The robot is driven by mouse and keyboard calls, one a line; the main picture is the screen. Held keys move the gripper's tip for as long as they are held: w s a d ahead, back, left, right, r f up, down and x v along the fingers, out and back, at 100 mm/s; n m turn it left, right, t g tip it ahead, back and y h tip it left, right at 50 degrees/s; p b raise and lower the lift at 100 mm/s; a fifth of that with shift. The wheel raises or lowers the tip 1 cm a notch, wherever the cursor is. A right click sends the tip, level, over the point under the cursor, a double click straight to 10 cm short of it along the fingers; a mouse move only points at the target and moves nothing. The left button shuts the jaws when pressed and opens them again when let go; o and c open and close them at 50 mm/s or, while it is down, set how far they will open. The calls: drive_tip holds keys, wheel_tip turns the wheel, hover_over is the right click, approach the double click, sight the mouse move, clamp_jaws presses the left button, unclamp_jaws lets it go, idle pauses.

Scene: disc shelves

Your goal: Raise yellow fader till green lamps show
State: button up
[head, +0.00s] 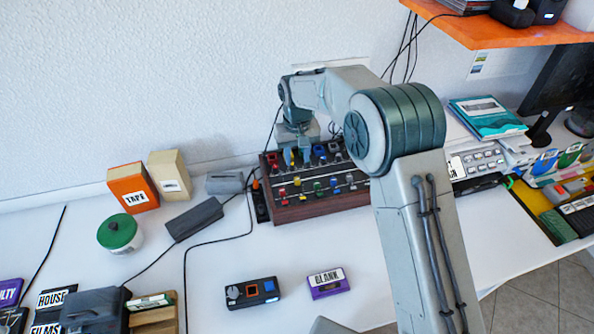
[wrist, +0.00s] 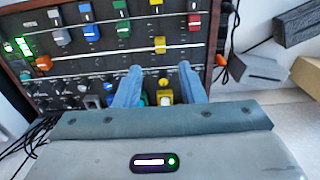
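The mixing console (head: 318,213) is a wooden-sided dark panel with coloured caps, standing against the wall. My gripper (wrist: 159,72) is over the panel, its two blue-grey fingers apart with a gap between them. A yellow cap (wrist: 165,98) shows between the fingers, close to the right one and partly hidden by my gripper body. Another yellow fader cap (wrist: 160,45) lies just beyond the fingertips, apart from them. Green lamps (wrist: 23,46) glow at the left of the panel in the wrist view. In the head view, my gripper (head: 300,148) hides part of the console's back row.
A grey box (head: 225,183), an orange TAPE box (head: 133,188) and a dark case (head: 195,219) are left of the console.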

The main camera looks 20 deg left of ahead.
wheel_tip(320, 180, up, 5)
drive_tip(key=shift+s, duration=0.1)
idle(0.7)
